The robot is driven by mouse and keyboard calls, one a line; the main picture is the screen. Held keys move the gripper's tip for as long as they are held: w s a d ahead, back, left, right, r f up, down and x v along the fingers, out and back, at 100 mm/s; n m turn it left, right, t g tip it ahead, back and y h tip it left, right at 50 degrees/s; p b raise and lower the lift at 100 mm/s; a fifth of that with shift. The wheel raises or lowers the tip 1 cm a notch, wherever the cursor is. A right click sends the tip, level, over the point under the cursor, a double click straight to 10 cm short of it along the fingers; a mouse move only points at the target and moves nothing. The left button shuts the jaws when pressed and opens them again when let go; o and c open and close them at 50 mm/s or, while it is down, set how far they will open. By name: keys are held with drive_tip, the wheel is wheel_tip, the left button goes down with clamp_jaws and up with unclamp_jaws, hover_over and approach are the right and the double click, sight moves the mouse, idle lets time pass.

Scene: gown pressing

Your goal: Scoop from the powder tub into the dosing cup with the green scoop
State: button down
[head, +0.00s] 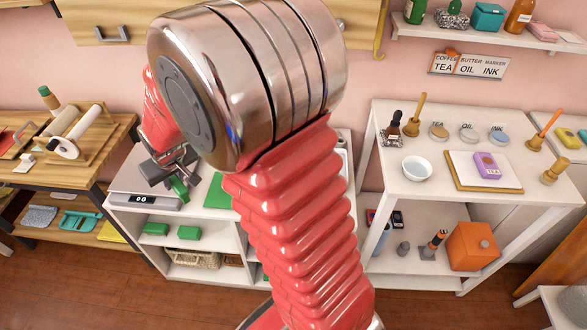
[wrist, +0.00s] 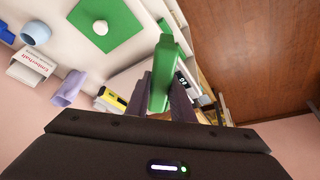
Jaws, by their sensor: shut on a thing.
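My gripper (head: 170,170) is at the left, above the white counter beside the scale. In the wrist view its dark fingers (wrist: 172,100) are shut on a long green piece, which I take for the green scoop (wrist: 164,72). The scoop (head: 180,189) also shows in the head view, held clear of the counter as far as I can see. Its bowl cannot be made out. I cannot surely pick out the powder tub or the dosing cup; my arm hides much of the counter in the head view. A pale blue cup (wrist: 35,31) shows at the wrist view's upper left.
A scale (head: 152,201) with a lit display stands at the counter's left front. A green mat (wrist: 108,38) lies on the counter. A lavender container (wrist: 68,89), a white box (wrist: 31,65) and a yellow-and-dark item (wrist: 111,101) stand near the wall. A white bowl (head: 416,168) is on the right table.

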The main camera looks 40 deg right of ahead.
drive_tip(key=s+d+f+m+g+h, duration=0.1)
drive_tip(key=s+d+m+g, duration=0.3)
drive_tip(key=s+d+m, duration=0.5)
drive_tip(key=s+d+m+g+h, duration=0.1)
drive_tip(key=s+d+m+g, duration=0.2)
drive_tip(key=s+d+m, duration=0.7)
drive_tip(key=d+m, duration=0.8)
drive_tip(key=shift+s+f+m+g, duration=0.15)
drive_tip(key=shift+f+m+g, duration=0.25)
drive_tip(key=s+d+r+t+y, duration=0.2)
drive_tip(key=s+d+t+y, duration=0.4)
drive_tip(key=s+t+y, duration=0.1)
drive_tip(key=shift+s+d+r+t+y, duration=0.2)
drive_tip(key=shift+r+t+y, duration=0.25)
drive_tip(key=shift+t, duration=0.85)
